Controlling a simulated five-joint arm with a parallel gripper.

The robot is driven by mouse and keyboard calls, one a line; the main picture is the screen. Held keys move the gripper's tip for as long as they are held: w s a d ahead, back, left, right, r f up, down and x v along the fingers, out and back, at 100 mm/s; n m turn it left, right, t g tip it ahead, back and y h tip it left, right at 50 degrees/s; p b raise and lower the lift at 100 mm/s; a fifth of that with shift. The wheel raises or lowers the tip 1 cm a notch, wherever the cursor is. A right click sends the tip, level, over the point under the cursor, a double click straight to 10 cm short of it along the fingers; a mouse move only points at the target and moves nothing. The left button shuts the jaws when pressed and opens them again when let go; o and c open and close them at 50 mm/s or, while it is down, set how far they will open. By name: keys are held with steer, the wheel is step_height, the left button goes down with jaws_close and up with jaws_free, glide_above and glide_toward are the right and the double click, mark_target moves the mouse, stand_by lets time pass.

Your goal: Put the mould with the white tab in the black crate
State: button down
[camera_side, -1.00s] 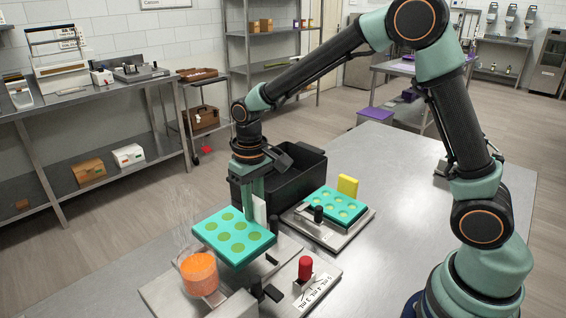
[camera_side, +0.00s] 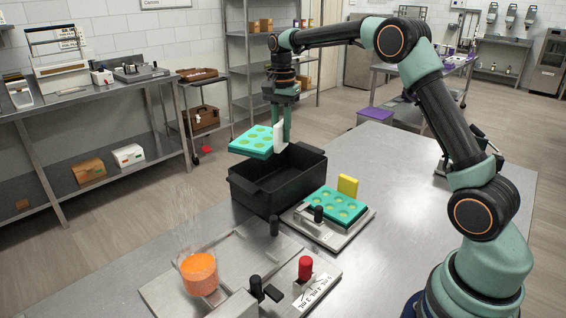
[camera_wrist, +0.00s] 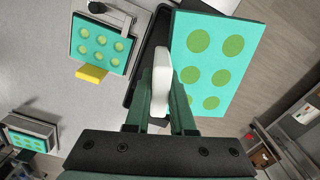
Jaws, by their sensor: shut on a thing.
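The teal mould with the white tab (camera_side: 256,142) is in the air above the left back part of the black crate (camera_side: 270,196). Its round cavities look green and it is roughly level. My gripper (camera_side: 281,133) is shut on its white tab (camera_side: 279,138). In the wrist view the tab (camera_wrist: 161,82) stands between my fingers, with the mould (camera_wrist: 212,62) to its right. The crate stands open on the table, and its visible inside looks empty. In the wrist view the mould and my gripper hide most of the crate.
A second teal mould (camera_side: 336,205) with a yellow tab (camera_side: 347,185) sits on a metal plate right of the crate. In front stand the depositor plate (camera_side: 235,258), an orange-filled hopper (camera_side: 199,273) and a red knob (camera_side: 305,268).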

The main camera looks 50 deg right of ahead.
steer(key=d+r+m, duration=0.2)
steer(key=d+m, duration=0.2)
steer(key=d, duration=0.1)
step_height(320, 180, down, 20)
steer(key=shift+r, duration=0.15)
stand_by(0.3)
steer(key=c, duration=1.2)
jaws_free()
steer(key=shift+o, duration=0.7)
